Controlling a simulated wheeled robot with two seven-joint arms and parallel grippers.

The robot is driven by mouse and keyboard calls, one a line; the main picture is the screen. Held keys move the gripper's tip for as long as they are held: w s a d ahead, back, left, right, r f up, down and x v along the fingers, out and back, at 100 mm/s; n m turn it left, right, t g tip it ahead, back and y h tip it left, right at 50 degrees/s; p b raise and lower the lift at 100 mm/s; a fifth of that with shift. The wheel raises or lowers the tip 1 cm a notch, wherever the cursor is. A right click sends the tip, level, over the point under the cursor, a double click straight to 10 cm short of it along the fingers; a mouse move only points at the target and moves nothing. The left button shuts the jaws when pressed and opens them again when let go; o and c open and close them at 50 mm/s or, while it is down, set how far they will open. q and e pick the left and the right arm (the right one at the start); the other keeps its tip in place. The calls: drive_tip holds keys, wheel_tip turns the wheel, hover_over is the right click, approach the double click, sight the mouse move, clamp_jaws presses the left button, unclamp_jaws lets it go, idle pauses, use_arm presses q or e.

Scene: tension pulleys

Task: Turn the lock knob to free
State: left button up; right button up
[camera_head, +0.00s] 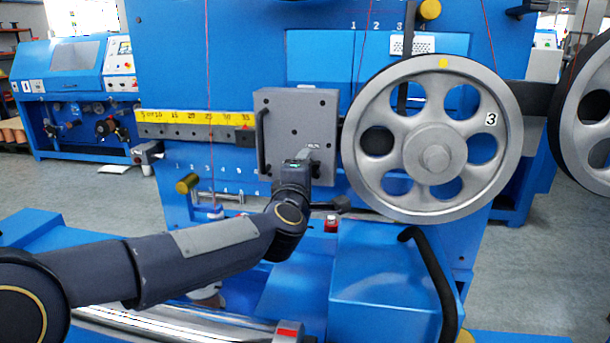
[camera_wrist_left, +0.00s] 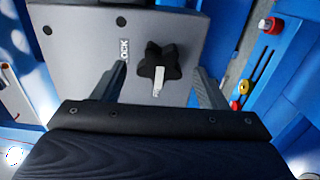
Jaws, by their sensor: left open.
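The lock knob (camera_wrist_left: 154,62) is a black, lobed knob on the grey block (camera_wrist_left: 85,62) in the left wrist view. Its white pointer points down in that view, toward a small label that is mostly hidden. The LOCK label (camera_wrist_left: 125,49) is left of the knob. My left gripper (camera_wrist_left: 160,70) is open, with one finger on each side of the knob and visible gaps between. In the head view my left gripper (camera_head: 300,166) is at the lower part of the grey block (camera_head: 290,108) and hides the knob. My right gripper is not in view.
A large grey pulley wheel (camera_head: 434,138) marked 3 stands just right of the block. A dark handle (camera_head: 262,142) runs along the block's left side, beside a yellow scale (camera_head: 195,118). A red button (camera_head: 331,223) and a blue housing (camera_head: 385,280) lie below.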

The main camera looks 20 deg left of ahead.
use_arm(q)
drive_tip(key=v, duration=0.7)
drive_tip(key=shift+s+p, duration=0.4)
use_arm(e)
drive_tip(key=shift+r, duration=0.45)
use_arm(q)
drive_tip(key=shift+s+d, duration=0.1)
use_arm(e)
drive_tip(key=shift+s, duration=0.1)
